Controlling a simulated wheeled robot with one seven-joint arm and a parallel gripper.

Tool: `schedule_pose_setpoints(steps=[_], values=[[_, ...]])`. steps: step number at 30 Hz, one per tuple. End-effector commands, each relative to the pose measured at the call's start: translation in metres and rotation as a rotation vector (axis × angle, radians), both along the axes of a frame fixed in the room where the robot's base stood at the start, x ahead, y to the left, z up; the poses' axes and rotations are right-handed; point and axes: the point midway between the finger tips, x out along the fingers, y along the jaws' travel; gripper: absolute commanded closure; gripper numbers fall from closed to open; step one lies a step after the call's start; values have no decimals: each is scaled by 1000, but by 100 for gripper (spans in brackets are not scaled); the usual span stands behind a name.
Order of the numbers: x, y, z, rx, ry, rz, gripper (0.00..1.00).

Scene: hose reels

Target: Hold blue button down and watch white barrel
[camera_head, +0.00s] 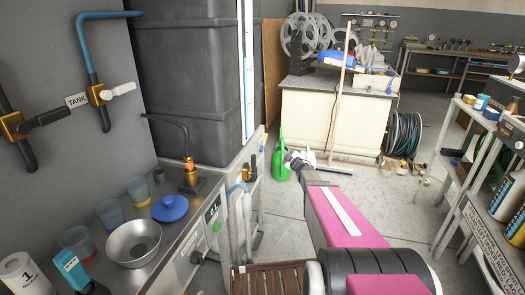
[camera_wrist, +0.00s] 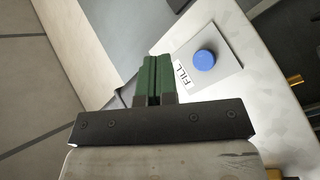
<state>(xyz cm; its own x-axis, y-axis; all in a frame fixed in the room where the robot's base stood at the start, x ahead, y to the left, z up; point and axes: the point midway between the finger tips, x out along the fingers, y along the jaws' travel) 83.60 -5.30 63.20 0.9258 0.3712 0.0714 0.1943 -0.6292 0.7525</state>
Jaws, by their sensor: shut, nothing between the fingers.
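The blue button (camera_wrist: 204,60) is a round cap on a pale square plate beside a FILL label (camera_wrist: 184,78) in the wrist view. My gripper (camera_wrist: 152,62) has green fingers held together, with nothing between them. In that view its tips appear left of the button, with a gap between; the button looks unpressed, though its depth is hard to judge. In the head view my gripper (camera_head: 290,157) is at the far end of my pink arm, near the counter's end. A white cylinder marked 1 (camera_head: 20,275) stands at bottom left; I cannot tell whether it is the white barrel.
A metal counter (camera_head: 175,235) holds a bowl (camera_head: 133,243), a blue lid (camera_head: 170,208) and cups. A dark tank (camera_head: 185,80) stands behind it. A green watering can (camera_head: 280,160) is on the floor by my gripper.

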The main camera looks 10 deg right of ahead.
Motion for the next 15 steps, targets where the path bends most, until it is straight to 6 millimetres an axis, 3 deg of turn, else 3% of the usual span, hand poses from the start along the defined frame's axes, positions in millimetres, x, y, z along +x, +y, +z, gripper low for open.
schedule_pose_setpoints(steps=[15], values=[[23, 53, 0, 0, 0, 1, 100]])
